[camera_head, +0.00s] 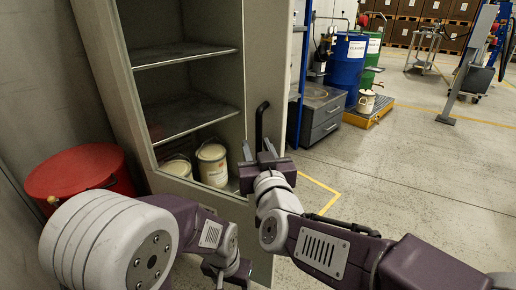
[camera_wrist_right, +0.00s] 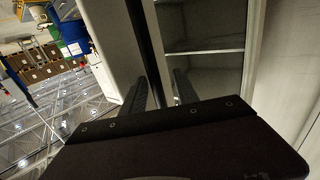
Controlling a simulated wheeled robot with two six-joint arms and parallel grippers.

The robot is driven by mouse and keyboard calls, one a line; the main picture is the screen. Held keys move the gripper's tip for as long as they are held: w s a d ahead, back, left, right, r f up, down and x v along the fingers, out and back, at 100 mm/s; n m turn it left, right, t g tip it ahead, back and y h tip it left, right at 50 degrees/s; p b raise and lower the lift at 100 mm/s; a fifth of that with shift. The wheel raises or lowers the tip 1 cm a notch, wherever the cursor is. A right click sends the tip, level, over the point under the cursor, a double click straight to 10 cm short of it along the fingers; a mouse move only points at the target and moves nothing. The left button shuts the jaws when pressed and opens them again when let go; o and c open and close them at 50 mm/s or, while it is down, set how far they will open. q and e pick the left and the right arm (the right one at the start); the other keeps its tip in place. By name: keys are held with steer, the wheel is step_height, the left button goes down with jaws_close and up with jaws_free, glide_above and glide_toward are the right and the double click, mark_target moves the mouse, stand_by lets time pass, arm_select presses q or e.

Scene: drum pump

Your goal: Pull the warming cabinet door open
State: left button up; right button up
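The warming cabinet door (camera_head: 257,65) is a pale grey frame that looks shut, with shelves showing through its window. It fills much of the right wrist view (camera_wrist_right: 248,45). Its black upright bar handle (camera_head: 260,118) stands at the frame's right side. My right gripper (camera_head: 259,152) is at the handle's lower part, fingers apart on either side of it. In the right wrist view the dark handle (camera_wrist_right: 148,40) runs between the two fingers, with gaps beside it. My left gripper (camera_head: 222,272) is low before the cabinet, its fingers not clear.
White cans (camera_head: 212,165) stand on the cabinet's bottom shelf. A red drum (camera_head: 80,172) stands left of the cabinet. A grey drawer unit (camera_head: 322,115) and blue drum (camera_head: 347,68) stand behind, to the right. The floor at right is mostly clear.

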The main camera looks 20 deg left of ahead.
steer(key=shift+d, duration=0.1)
steer(key=p+v, duration=0.2)
steer(key=v, duration=0.7)
steer(key=shift+p, duration=0.35)
